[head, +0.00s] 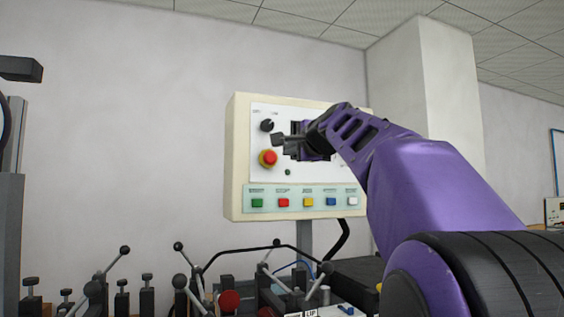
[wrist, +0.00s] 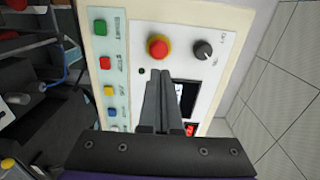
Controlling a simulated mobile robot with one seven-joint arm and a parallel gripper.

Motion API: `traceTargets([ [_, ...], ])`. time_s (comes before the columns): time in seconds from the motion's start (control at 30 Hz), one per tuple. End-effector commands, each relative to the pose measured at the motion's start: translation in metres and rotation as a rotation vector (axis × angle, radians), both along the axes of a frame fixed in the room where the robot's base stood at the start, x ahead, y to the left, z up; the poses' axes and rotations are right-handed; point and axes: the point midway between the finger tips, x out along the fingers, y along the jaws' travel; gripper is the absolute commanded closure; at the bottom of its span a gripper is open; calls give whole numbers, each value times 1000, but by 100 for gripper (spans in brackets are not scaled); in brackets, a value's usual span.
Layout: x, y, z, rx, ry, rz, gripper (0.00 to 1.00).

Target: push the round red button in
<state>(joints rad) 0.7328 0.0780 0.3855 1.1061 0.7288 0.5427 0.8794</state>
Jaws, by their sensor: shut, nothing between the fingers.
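The round red button (head: 268,157) sits on a yellow collar on the white face of a cream control panel (head: 238,150), below a black knob. It also shows in the wrist view (wrist: 158,45), beyond my fingertips, with nothing covering it. My gripper (head: 280,142) is in front of the panel, its fingertips just right of and slightly above the button in the head view. In the wrist view my fingers (wrist: 161,82) are together and empty. I cannot tell whether the tips touch the panel, but they look apart from the button.
The black knob (head: 267,125) is above the button. A row of small square buttons, including a square red one (head: 283,202), runs along the panel's bottom. A dark screen (wrist: 188,98) is partly hidden by my gripper. Levers and dark fixtures (head: 229,300) stand below the panel.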

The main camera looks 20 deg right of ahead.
Motion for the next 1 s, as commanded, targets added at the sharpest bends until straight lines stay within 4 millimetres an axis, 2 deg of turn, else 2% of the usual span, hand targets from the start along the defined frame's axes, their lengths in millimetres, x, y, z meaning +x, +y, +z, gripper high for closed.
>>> traceTargets([
  [0.1,-19,0,-1,-2,-1,-1,100],
  [0.3,-31,0,1,-1,0,0,100],
  [0.83,-32,0,1,-1,1,0,100],
  [1.0,-28,7,0,-54,5,1,100],
])
